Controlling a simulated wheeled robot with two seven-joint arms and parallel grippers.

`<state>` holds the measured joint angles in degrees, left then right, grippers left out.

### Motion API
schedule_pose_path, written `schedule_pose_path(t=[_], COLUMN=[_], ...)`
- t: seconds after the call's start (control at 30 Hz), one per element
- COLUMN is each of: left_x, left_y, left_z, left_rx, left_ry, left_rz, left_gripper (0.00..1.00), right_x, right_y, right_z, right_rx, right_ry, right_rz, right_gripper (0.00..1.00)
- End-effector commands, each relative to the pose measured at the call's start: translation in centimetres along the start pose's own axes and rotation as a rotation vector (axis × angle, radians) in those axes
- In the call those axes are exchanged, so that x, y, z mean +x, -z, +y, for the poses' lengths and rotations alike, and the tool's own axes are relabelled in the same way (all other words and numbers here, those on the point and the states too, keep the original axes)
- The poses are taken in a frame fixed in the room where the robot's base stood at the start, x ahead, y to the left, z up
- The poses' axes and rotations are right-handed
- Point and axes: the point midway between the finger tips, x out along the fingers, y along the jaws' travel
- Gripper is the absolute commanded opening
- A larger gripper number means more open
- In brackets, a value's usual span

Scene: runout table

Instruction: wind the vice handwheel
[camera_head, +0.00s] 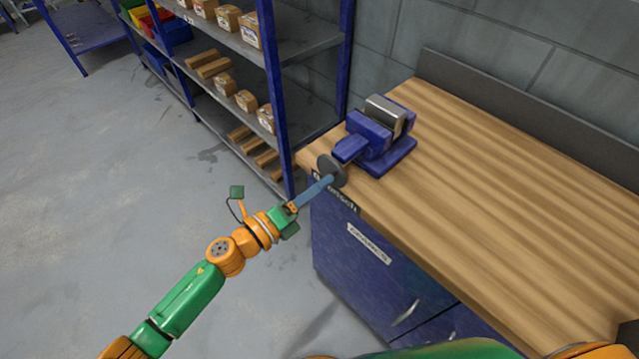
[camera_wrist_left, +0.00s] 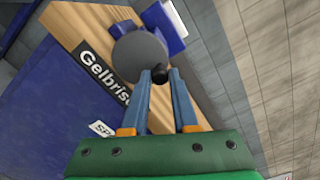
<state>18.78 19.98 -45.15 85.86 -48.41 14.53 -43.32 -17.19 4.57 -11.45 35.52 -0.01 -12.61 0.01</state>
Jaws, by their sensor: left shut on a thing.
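The blue vice (camera_head: 372,141) with a grey block in its jaws stands at the far left corner of the wooden workbench. Its dark round handwheel (camera_head: 331,170) faces the front left, past the bench edge. In the left wrist view the handwheel (camera_wrist_left: 138,58) is a grey disc with a black knob (camera_wrist_left: 160,75) at its rim. My left gripper (camera_head: 328,181) reaches the handwheel from the front left. In the wrist view its blue fingers (camera_wrist_left: 161,82) are shut on the black knob. My right gripper does not show.
The wooden bench top (camera_head: 490,170) is bare to the right of the vice. A blue cabinet (camera_head: 365,255) is below it. A blue shelf rack (camera_head: 272,80) with boxes stands close behind, left of the bench. Grey floor (camera_head: 90,180) is open at the left.

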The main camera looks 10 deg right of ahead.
Motion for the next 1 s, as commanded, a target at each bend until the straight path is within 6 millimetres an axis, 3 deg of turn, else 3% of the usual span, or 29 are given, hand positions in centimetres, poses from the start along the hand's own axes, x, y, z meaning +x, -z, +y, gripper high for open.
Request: schedule_pose_path(t=[0.2, 0.47, 0.7, 0.87, 0.9, 0.97, 1.0], left_x=[0.0, 0.1, 0.1, 0.1, 0.1, 0.0, 0.0], left_y=[-0.1, -1.0, -1.0, -1.9, -1.6, -1.6, -1.6], left_z=[-0.1, -0.4, -0.3, -0.5, -0.2, -0.1, -0.1], left_rx=[-0.006, -0.291, -0.305, -0.521, -0.514, -0.512, -0.511], left_ry=[0.003, 0.003, 0.004, 0.002, 0.003, 0.003, 0.003], left_rz=[-0.002, -0.001, -0.002, -0.002, -0.001, -0.001, -0.001], left_gripper=[0.00, 0.00, 0.00, 0.00, 0.38, 0.50, 0.50], right_x=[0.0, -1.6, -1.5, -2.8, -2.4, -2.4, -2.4], right_y=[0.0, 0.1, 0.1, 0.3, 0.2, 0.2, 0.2], right_z=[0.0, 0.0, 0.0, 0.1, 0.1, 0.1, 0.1], right_rx=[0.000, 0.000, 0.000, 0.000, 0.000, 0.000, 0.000], right_ry=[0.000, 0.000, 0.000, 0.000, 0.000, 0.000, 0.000], right_rz=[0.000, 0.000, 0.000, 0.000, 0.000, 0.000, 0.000], right_gripper=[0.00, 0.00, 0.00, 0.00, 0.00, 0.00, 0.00])
